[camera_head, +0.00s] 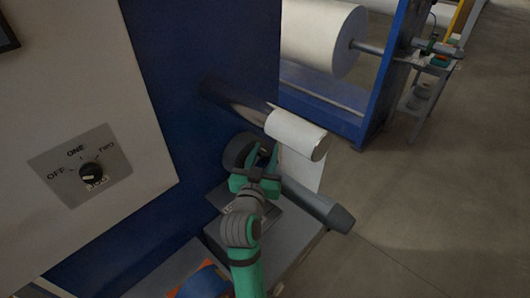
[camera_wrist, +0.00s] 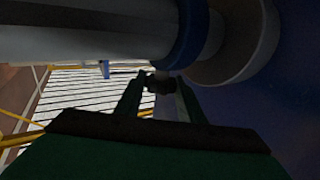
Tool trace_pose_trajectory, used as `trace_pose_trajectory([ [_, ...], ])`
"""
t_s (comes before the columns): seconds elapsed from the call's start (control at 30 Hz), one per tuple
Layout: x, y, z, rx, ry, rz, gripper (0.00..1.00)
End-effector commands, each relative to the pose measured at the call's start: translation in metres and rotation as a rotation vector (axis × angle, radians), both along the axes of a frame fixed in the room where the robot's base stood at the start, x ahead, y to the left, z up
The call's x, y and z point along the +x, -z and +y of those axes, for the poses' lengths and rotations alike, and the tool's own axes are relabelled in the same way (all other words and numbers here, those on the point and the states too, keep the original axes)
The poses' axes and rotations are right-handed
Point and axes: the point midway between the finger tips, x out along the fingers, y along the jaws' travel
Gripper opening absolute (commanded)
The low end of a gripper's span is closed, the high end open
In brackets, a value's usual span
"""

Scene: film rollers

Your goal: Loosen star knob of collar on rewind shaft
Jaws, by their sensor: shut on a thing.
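The rewind shaft (camera_head: 310,200) is a grey bar that sticks out from the blue machine wall toward the lower right. In the wrist view the shaft (camera_wrist: 80,42) runs across the top, with a blue collar (camera_wrist: 188,35) around it. A small dark star knob (camera_wrist: 160,84) hangs below the collar. My green gripper (camera_head: 260,160) is at the shaft near the wall. In the wrist view its two fingertips (camera_wrist: 158,94) are closed on the knob from both sides. The head view hides the collar and knob behind my gripper.
A white film roll (camera_head: 296,132) is just above and right of my gripper, its film hanging down. A dark roller end (camera_head: 238,150) is close on the left. A panel with a rotary switch (camera_head: 90,172) is at left. Open floor (camera_head: 430,200) lies to the right.

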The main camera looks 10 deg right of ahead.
Motion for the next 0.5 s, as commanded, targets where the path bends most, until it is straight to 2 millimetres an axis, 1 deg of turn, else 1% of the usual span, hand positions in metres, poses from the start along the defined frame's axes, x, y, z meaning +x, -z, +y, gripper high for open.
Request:
trace_pose_trajectory([
  [0.5, -0.0003, -0.0007, -0.0041, -0.001, -0.297, -0.003, 0.13],
])
